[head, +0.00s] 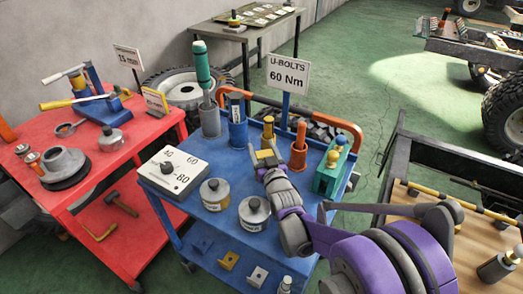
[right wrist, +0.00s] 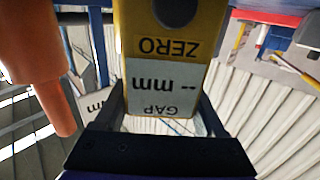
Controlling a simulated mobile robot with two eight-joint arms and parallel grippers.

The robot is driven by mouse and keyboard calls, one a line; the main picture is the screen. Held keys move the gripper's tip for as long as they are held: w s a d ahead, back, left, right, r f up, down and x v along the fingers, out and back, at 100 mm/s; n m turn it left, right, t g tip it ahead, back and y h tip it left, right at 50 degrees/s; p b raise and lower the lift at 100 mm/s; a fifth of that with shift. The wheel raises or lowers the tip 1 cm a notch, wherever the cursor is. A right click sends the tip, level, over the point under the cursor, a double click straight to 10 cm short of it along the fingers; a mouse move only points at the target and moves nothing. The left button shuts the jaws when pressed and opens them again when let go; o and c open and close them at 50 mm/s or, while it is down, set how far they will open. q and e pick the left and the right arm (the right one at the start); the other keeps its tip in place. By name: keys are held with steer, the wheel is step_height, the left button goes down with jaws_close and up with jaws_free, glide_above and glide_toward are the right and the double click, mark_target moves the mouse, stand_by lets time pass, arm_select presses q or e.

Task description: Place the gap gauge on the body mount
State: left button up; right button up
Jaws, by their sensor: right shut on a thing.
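The gap gauge is a yellow block with a pale "GAP -- mm" display and the word ZERO, upside down in the right wrist view (right wrist: 163,45). My right gripper (right wrist: 165,112) is shut on it, with a dark finger on each side of its display end. In the head view my right gripper (head: 266,156) is over the blue cart, and a yellow part of the gauge (head: 268,127) shows just beyond the fingers. I cannot tell whether the gauge touches the cart. My left gripper is out of view. I cannot pick out the body mount with certainty.
The blue cart (head: 205,222) carries an orange tool (head: 299,148), a green block (head: 328,176), two tins and a dial box (head: 172,171). A red cart (head: 88,188) stands left. A dark frame with a wooden board (head: 430,240) is at the right, bearing a dark cylinder (head: 498,266).

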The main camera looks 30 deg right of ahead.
steer(key=shift+f, duration=0.2)
steer(key=o, duration=1.5)
steer(key=shift+r, duration=0.1)
